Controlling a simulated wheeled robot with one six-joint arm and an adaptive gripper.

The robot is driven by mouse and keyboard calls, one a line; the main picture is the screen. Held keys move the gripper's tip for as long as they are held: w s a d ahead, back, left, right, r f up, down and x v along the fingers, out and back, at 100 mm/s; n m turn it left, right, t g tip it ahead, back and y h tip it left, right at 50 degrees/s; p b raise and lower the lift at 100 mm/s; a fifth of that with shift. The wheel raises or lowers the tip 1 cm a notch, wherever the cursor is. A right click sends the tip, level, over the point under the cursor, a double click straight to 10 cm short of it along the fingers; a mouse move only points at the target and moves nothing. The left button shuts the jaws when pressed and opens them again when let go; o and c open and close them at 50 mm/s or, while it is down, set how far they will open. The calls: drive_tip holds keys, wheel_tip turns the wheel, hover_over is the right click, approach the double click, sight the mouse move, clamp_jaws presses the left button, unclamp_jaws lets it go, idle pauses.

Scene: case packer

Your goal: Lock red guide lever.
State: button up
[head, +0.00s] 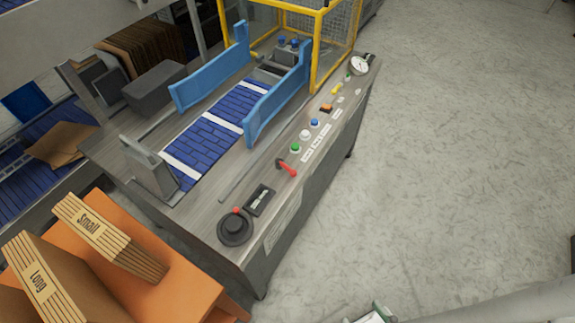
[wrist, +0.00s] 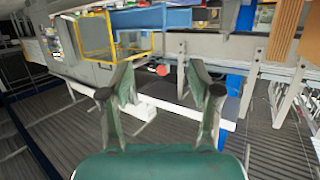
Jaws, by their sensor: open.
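The red guide lever (head: 287,168) sits on the top of the case packer's panel, between the green button and the black dial. Its red handle points toward the panel's front edge, to the lower right. My gripper (wrist: 160,92) is open and empty in the wrist view, its two fingers spread wide. A small red part (wrist: 162,70) shows beyond the fingers there; I cannot tell if it is the lever. The gripper is apart from the machine.
A black dial (head: 235,227) with a red mark, a counter (head: 260,199), several push buttons and a gauge (head: 360,65) line the panel. Blue guide rails (head: 275,108) flank the belt. An orange rack (head: 190,285) holds cartons at lower left. Grey floor (head: 450,170) at right is clear.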

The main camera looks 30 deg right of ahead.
drive_tip(key=shift+w+d+f, duration=0.1)
drive_tip(key=shift+w+f, duration=0.05)
drive_tip(key=shift+f, duration=0.2)
drive_tip(key=c, duration=0.4)
drive_tip(key=f, duration=0.1)
drive_tip(key=w+f+m, duration=0.1)
drive_tip(key=f+h, duration=0.1)
drive_tip(key=shift+w+d+f+m+g, duration=0.15)
drive_tip(key=shift+d+f+m+g, duration=0.15)
drive_tip(key=shift+d+m, duration=0.1)
clamp_jaws()
drive_tip(key=w+d+f+m+g+y, duration=0.25)
drive_tip(key=w+f+m, duration=0.55)
drive_tip(key=w+f, duration=1)
drive_tip(key=w+d+r+t+y, duration=0.1)
drive_tip(key=w+d+r+y, duration=0.15)
drive_tip(key=w, duration=0.35)
drive_tip(key=w+d+r+t+y, duration=0.1)
drive_tip(key=w+d, duration=0.3)
drive_tip(key=w, duration=0.1)
drive_tip(key=w+d+r+t+y, duration=0.1)
drive_tip(key=w+d+r+y, duration=0.3)
drive_tip(key=d+r, duration=0.4)
drive_tip(key=shift+w+r, duration=0.6)
drive_tip(key=shift+w, duration=0.2)
